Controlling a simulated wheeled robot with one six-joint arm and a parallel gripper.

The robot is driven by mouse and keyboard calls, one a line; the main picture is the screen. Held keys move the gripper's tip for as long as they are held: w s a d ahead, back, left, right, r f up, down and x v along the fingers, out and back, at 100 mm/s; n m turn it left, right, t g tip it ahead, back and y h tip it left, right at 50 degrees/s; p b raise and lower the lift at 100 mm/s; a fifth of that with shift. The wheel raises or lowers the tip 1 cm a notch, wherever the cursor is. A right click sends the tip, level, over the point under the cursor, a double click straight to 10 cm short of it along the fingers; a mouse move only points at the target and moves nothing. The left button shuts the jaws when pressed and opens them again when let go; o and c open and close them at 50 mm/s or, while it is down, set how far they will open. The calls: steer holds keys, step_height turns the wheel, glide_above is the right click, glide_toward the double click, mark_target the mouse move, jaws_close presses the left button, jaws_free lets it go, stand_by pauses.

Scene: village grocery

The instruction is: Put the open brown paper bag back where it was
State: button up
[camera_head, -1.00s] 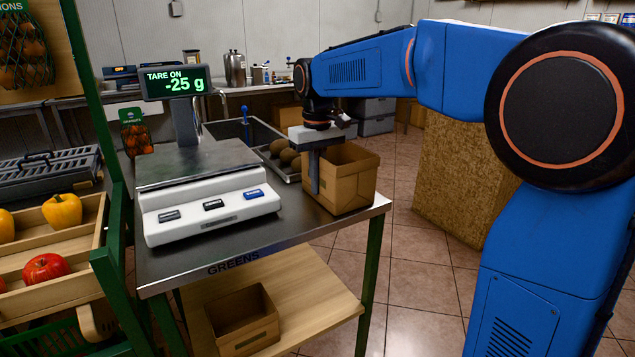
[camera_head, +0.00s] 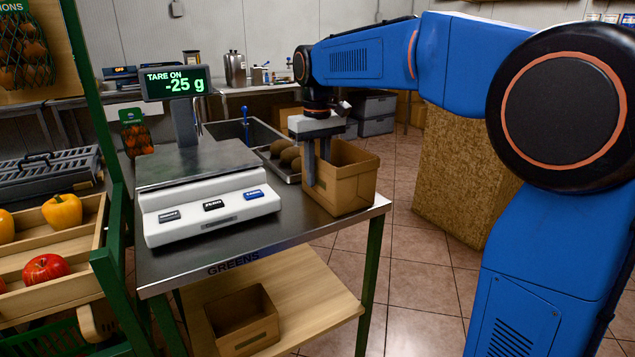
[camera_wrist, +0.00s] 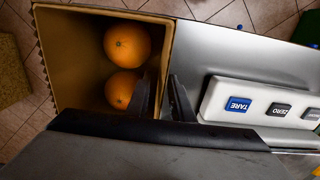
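The open brown paper bag (camera_head: 350,188) stands upright on the metal counter (camera_head: 225,258), at its right end beside the scale. In the wrist view two oranges lie inside the bag (camera_wrist: 75,98). My gripper (camera_head: 317,168) is at the bag's scale-side wall, pointing down. In the wrist view its fingers (camera_wrist: 162,95) stand apart, one inside the bag and one outside, with the wall between them and gaps visible. The scale (camera_head: 205,208) has an empty plate, and its display (camera_head: 174,82) reads TARE ON, -25 g.
A second brown box-like container (camera_head: 243,322) stands on the lower wooden shelf (camera_head: 325,290). A dark tray with round brown produce (camera_head: 288,155) lies behind the bag. A crate with peppers (camera_head: 62,212) is at left. Tiled floor is open right of the counter.

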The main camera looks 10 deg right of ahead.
step_height(320, 180, up, 10)
steer(key=shift+f, duration=0.25)
stand_by(0.3)
